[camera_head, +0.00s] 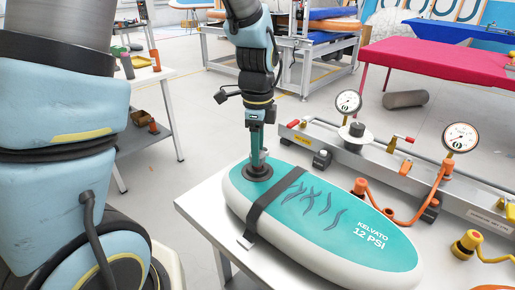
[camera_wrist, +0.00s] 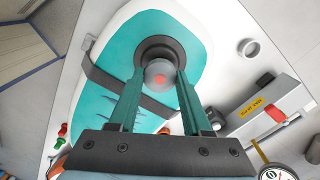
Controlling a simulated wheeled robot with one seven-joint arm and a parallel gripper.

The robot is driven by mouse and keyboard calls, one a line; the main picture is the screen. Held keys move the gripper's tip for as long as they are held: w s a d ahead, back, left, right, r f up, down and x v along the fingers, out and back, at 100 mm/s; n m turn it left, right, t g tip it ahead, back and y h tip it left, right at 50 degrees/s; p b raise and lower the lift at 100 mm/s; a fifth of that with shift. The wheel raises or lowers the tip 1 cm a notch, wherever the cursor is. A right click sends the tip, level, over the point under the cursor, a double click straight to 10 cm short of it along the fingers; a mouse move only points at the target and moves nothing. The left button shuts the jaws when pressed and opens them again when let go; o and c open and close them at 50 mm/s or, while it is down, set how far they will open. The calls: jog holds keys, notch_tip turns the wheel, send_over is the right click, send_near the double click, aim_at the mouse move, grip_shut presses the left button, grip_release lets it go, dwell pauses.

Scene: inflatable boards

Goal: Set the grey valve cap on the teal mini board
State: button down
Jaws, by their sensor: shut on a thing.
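The teal mini board (camera_head: 300,215) lies on the white table in the head view, with a white rim and a dark strap across it. It also shows in the wrist view (camera_wrist: 110,75). A round black valve fitting (camera_head: 257,171) is at its far left end. My gripper (camera_head: 257,152) points straight down over this fitting. In the wrist view, my gripper (camera_wrist: 160,78) has its teal fingers shut on the grey valve cap (camera_wrist: 153,70), a round piece with a red centre. The cap appears within the outline of the black fitting (camera_wrist: 150,47). I cannot tell whether it touches.
A metal rail (camera_head: 375,157) with two dial gauges and orange hoses runs along the table behind the board. A yellow-and-red fitting (camera_head: 468,243) sits at the right. A light grey ring (camera_wrist: 249,48) is beside the board. Bare tabletop (camera_head: 200,207) shows at the left.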

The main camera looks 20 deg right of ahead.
jog(key=shift+f+b, duration=0.35)
jog(key=shift+f, duration=0.2)
jog(key=shift+c, duration=1.3)
grip_release()
jog(key=shift+r, duration=0.1)
notch_tip(320, 180, up, 11)
jog(key=b, duration=0.1)
